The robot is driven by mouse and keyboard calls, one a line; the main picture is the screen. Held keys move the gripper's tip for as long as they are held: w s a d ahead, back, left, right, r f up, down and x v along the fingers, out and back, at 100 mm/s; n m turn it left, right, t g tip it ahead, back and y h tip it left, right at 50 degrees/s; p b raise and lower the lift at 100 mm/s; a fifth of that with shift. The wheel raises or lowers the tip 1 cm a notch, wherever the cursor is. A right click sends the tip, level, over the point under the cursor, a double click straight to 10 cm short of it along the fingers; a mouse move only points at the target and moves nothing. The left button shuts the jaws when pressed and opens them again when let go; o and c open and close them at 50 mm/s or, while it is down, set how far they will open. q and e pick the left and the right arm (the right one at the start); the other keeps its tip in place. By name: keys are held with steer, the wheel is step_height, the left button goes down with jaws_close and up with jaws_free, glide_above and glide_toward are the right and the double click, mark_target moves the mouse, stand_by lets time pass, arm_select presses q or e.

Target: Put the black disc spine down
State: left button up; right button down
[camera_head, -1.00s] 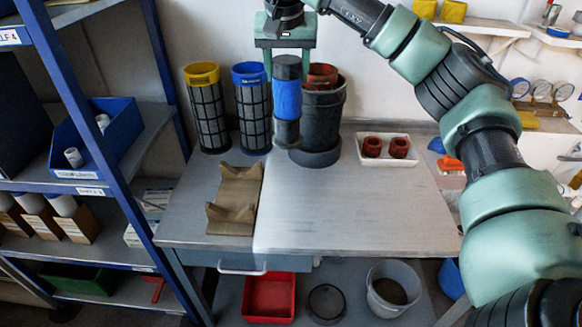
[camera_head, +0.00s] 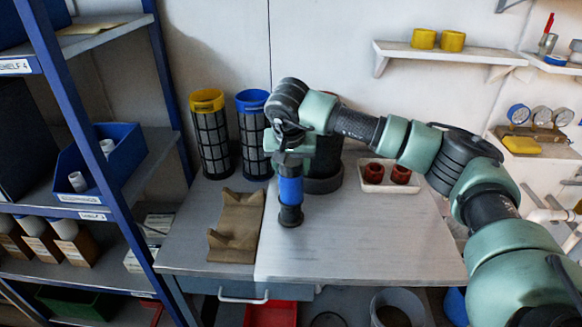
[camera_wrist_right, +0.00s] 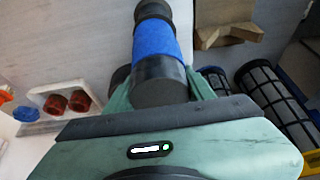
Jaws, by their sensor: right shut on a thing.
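The black disc spine (camera_head: 291,190), a dark upright cylinder with a blue band, hangs from my right gripper (camera_head: 290,158) over the table. In the right wrist view, the gripper (camera_wrist_right: 160,92) is shut on the dark end of the spine (camera_wrist_right: 155,45). Its lower end is close above or touching the tabletop; I cannot tell which. A brown cradle (camera_head: 237,225) with notched ends lies just left of it. My left gripper is not in view.
A black vessel (camera_head: 325,184) stands behind my right arm, partly hidden. Yellow-topped (camera_head: 211,140) and blue-topped (camera_head: 252,140) mesh cylinders stand at the back left. A white tray (camera_head: 389,188) holds two red parts. The table's front right (camera_head: 370,245) is clear.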

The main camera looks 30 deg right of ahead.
steer(key=shift+f, duration=0.2)
steer(key=c, duration=0.6)
jaws_free()
steer(key=shift+f, duration=0.15)
steer(key=shift+o, duration=0.2)
